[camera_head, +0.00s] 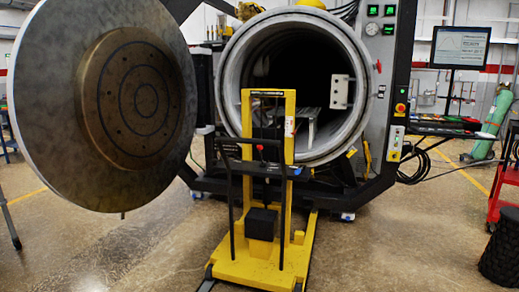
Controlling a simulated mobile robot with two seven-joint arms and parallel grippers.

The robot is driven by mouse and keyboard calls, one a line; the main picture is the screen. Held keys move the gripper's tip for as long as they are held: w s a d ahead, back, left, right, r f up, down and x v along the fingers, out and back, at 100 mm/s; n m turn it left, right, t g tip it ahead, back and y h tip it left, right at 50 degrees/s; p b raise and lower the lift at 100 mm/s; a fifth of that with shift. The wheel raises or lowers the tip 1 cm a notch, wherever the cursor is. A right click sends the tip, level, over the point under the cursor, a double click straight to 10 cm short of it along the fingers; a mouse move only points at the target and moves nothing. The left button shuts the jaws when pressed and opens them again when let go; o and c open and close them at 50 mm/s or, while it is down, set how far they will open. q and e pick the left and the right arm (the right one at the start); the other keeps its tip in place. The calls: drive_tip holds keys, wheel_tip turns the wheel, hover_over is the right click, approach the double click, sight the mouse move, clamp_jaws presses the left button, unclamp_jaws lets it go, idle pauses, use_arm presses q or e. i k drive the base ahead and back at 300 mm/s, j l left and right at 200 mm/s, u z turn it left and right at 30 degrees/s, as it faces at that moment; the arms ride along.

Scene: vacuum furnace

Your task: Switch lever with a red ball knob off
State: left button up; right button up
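A small red ball knob (260,147) shows at the middle of a yellow lift truck (245,268), behind its black push handle. It seems to sit on a short upright lever, but it is too small to tell the lever's position. Another small red knob (378,66) shows at the right rim of the furnace opening; its shape is hard to make out. Neither of my grippers is in view, and nothing touches either knob.
The lift truck stands before the open round furnace chamber (232,85). The large furnace door (60,120) swings out at left. A red cart (507,190) and a black ribbed object (502,250) stand at right. The floor (410,240) right of the truck is clear.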

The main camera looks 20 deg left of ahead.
sight(260, 148)
drive_tip(key=i+j, duration=0.2)
drive_tip(key=i, duration=0.3)
drive_tip(key=i+j, duration=0.25)
drive_tip(key=i, duration=0.3)
drive_tip(key=i+j, duration=0.2)
drive_tip(key=i, duration=0.3)
drive_tip(key=i+j, duration=0.25)
drive_tip(key=i, duration=0.3)
drive_tip(key=i+j, duration=0.2)
drive_tip(key=i, duration=0.3)
drive_tip(key=i+j, duration=0.25)
drive_tip(key=i, duration=0.3)
drive_tip(key=u, duration=0.05)
